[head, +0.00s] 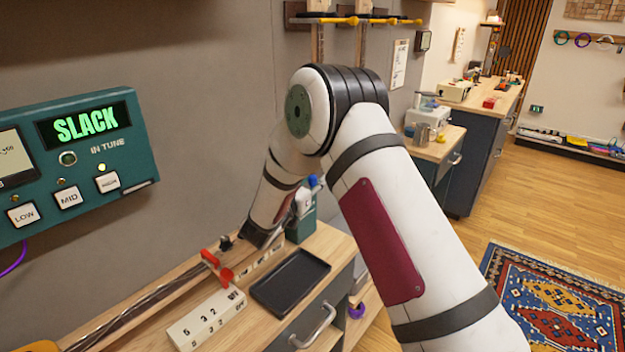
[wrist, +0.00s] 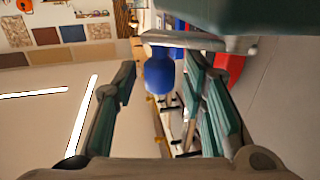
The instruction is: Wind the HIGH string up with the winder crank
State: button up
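The winder crank's blue knob (wrist: 160,73) is in the wrist view, on a grey crank arm (wrist: 205,42) beside a teal housing (wrist: 265,15). My gripper (wrist: 162,78) is open, with one finger on each side of the knob and a small gap showing on both sides. In the head view the blue knob (head: 312,181) and teal housing (head: 302,225) are partly hidden behind my arm. The teal tuner panel (head: 80,155) reads SLACK (head: 85,125). The lamp above its third button (head: 107,182) glows yellow; the IN TUNE lamp (head: 68,158) looks dark.
A long wooden neck with strings (head: 150,300) lies along the bench, with a red part (head: 222,268) on it. A black tray (head: 291,281) and a block with numbers (head: 207,318) lie in front. Open floor and a patterned rug (head: 555,300) are at right.

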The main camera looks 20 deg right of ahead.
jog(key=v, duration=1.2)
notch_tip(320, 180, up, 13)
jog(key=a+n+y, duration=0.3)
jog(key=n+y, duration=0.1)
jog(key=y, duration=0.7)
jog(key=s+r+n+y, duration=0.2)
jog(key=s+r, duration=0.1)
jog(key=s, duration=0.1)
jog(key=s+d+g, duration=0.3)
jog(key=s, duration=0.8)
jog(key=s+d+f+n+g, duration=0.1)
jog(key=s+d+g, duration=0.2)
jog(key=s, duration=0.9)
jog(key=s+d+f+n+g+h+p, duration=0.1)
jog(key=s+d+g, duration=0.2)
jog(key=s, duration=0.9)
jog(key=shift+d+f, duration=0.25)
jog(key=shift+d, duration=0.75)
